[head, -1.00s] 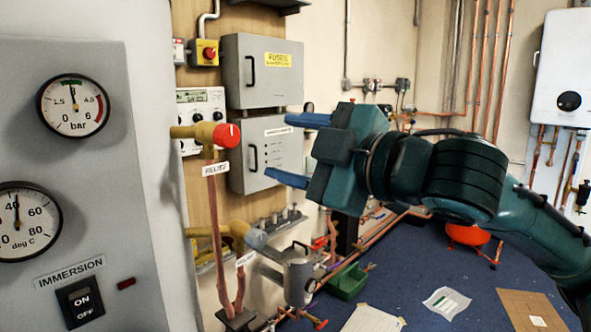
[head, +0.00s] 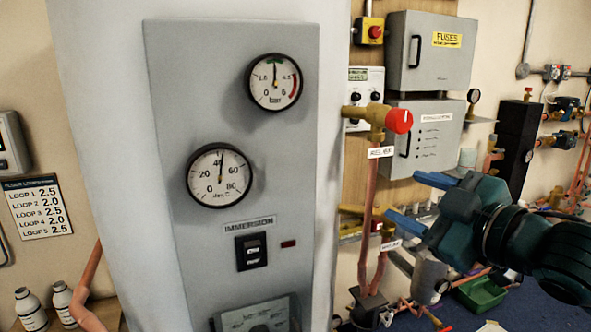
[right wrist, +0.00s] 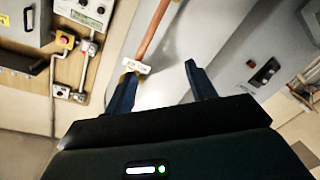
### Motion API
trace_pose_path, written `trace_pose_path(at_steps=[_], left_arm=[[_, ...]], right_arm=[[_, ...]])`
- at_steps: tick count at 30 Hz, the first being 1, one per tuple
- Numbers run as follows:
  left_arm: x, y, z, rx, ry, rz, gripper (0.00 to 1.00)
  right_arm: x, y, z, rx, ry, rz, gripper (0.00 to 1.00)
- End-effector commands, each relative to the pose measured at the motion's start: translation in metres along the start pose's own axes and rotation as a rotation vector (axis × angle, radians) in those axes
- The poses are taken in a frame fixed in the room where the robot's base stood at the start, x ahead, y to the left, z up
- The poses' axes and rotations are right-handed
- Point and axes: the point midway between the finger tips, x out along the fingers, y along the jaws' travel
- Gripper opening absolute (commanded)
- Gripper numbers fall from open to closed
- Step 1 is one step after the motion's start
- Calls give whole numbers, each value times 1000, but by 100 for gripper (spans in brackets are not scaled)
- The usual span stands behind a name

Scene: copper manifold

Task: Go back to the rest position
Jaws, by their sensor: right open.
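My right gripper (head: 412,200) is in the right part of the head view, its two blue fingers spread apart and pointing left. It is open, and nothing shows between the fingers. In the picture it lies just right of the copper pipe with the red-capped valve (head: 399,121), apart from it as far as I can tell. In the right wrist view the gripper (right wrist: 158,80) also shows open, with a white-labelled copper pipe (right wrist: 150,32) beyond the fingers. My left gripper is not in view.
A grey panel (head: 170,120) with a pressure gauge (head: 275,82), a temperature gauge (head: 219,176) and an immersion switch (head: 251,251) stands at centre left. Grey boxes (head: 400,60) hang behind my right gripper. White bottles (head: 30,308) stand at lower left. A green tray (head: 482,294) lies at lower right.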

Motion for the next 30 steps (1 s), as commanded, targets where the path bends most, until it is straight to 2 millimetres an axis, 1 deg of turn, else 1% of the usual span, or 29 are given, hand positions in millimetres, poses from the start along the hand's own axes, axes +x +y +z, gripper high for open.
trace_pose_path(at_steps=[1, 4, 5, 6, 8, 9, 11, 12, 14, 15, 17, 18, 21, 24, 27, 30], left_arm=[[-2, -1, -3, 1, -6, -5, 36], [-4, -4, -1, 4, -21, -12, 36], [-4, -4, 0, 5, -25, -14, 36], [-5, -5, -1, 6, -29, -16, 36], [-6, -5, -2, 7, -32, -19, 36], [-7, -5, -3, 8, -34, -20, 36], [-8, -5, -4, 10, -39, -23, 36], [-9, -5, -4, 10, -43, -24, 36], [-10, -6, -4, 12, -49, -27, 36], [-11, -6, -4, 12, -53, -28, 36], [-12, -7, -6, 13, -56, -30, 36], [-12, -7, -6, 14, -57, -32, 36], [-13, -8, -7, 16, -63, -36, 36], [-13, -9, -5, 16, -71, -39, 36], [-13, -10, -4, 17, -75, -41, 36], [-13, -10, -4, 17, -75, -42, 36]], right_arm=[[11, -18, 17, 76, -10, -27, 56], [24, -53, 52, 200, -33, -47, 56], [27, -65, 62, 237, -44, -51, 56], [29, -81, 77, 286, -61, -55, 56], [29, -107, 100, 359, -93, -60, 56], [27, -125, 115, 406, -117, -60, 56], [22, -154, 137, 474, -158, -58, 56], [16, -174, 151, 518, -190, -56, 56], [3, -206, 171, 583, -242, -52, 56], [-7, -227, 184, 621, -280, -48, 56], [-25, -258, 200, 673, -337, -43, 56], [-38, -277, 209, 703, -375, -39, 56], [-68, -317, 225, 760, -457, -30, 56], [-92, -345, 233, 795, -517, -25, 56], [-105, -360, 237, 810, -549, -23, 56], [-109, -364, 238, 814, -559, -22, 56]])
